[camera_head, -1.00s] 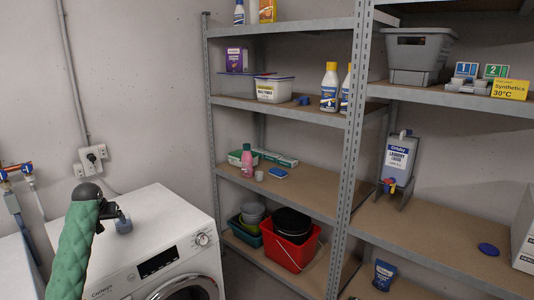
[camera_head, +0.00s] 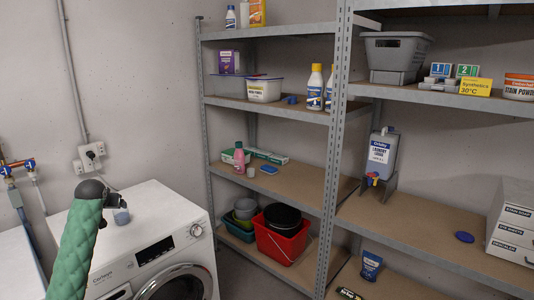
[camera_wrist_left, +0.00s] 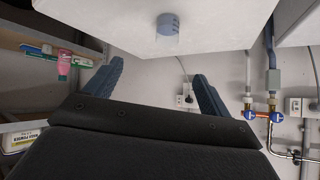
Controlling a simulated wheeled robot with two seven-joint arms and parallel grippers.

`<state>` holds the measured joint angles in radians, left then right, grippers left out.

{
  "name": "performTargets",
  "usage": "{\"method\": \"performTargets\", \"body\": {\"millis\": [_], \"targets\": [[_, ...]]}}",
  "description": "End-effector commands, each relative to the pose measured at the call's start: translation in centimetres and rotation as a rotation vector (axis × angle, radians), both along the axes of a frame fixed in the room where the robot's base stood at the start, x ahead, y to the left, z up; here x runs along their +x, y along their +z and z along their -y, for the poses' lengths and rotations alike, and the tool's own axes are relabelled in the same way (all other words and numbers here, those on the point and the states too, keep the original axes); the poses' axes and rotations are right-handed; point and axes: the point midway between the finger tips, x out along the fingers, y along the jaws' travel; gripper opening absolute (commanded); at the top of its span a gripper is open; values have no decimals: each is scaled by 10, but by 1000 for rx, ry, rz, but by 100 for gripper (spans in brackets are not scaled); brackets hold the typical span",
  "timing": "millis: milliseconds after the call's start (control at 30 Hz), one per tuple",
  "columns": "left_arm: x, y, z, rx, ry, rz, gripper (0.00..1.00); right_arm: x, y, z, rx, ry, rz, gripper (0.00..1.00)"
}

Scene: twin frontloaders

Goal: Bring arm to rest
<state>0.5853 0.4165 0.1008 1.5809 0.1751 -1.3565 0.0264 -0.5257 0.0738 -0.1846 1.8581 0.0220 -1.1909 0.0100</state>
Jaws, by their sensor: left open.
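My left arm in its green sleeve comes in from the lower left of the head view. Its dark gripper (camera_head: 110,197) is over the white washing machine (camera_head: 150,222), close to a small blue-grey cup (camera_head: 121,215) on its top. In the left wrist view the two blue fingers of the left gripper (camera_wrist_left: 157,88) are spread apart with nothing between them. That view is upside down, with the cup (camera_wrist_left: 168,26) on the machine top beyond the fingertips, apart from them. My right gripper is in neither view.
A metal shelf rack (camera_head: 270,185) stands right of the machine, with bottles and tubs. A red bucket (camera_head: 283,243) sits low on it. A laundry liquid dispenser (camera_head: 380,158) and white drawers (camera_head: 515,225) stand on the right shelves. A wall socket (camera_head: 91,155) and blue-red taps (camera_head: 18,168) are at left.

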Motion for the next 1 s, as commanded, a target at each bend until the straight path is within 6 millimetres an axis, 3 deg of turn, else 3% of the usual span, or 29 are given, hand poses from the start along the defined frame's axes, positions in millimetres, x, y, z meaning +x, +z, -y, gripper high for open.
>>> {"method": "performTargets", "body": {"millis": [100,267,467,767,1000], "targets": [[-1,-13,32,36,-36,21,82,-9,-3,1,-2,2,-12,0],[-9,-45,69,66,-79,23,82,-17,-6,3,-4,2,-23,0],[-33,-109,123,87,-141,-5,82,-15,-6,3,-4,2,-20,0],[-110,-241,214,77,-241,-105,82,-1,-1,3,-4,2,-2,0],[-194,-338,276,38,-302,-214,82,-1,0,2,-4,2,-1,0]]}}
